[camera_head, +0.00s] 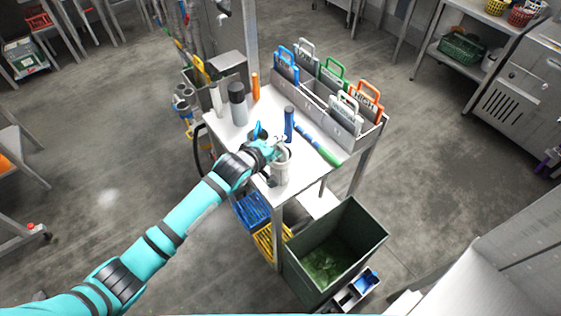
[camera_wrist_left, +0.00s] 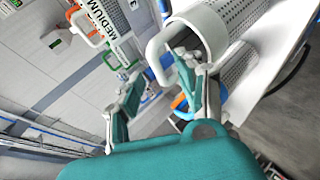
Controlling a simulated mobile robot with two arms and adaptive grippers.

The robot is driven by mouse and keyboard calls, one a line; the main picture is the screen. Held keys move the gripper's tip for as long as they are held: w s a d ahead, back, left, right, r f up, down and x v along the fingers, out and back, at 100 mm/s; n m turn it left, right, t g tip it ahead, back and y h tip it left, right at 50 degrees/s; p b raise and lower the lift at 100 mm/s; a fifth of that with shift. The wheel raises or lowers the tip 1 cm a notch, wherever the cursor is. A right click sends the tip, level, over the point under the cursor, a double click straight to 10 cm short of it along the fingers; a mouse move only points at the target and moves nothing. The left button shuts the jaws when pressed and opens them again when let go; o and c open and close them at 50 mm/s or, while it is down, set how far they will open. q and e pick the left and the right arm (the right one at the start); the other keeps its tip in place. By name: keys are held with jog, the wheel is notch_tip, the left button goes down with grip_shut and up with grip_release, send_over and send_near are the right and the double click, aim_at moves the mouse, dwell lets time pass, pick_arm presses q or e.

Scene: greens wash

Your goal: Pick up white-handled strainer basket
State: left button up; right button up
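The white-handled strainer basket (camera_head: 280,172) stands upright near the front corner of the white table, partly behind my left gripper (camera_head: 270,143). In the left wrist view the basket (camera_wrist_left: 238,22) is at the upper right, with perforated walls and a white loop handle (camera_wrist_left: 151,57). My left gripper (camera_wrist_left: 158,90) is open, its fingers apart. One finger is right at the handle, overlapping its loop in the picture; the other is to the left, clear of it. I cannot tell whether the finger touches the handle. My right gripper is not in view.
A rack (camera_head: 315,97) with several colour-handled labelled items stands at the table's back. A blue cylinder (camera_head: 289,124), a green-and-blue stick (camera_head: 318,145) and a grey bottle (camera_head: 237,104) are near the gripper. A dark green bin (camera_head: 364,249) stands below on the floor.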

pick_arm(q)
jog(key=shift+w+d+f, duration=0.1)
jog(key=shift+w+f, duration=0.05)
jog(key=shift+w, duration=0.05)
grip_shut()
dwell(0.4)
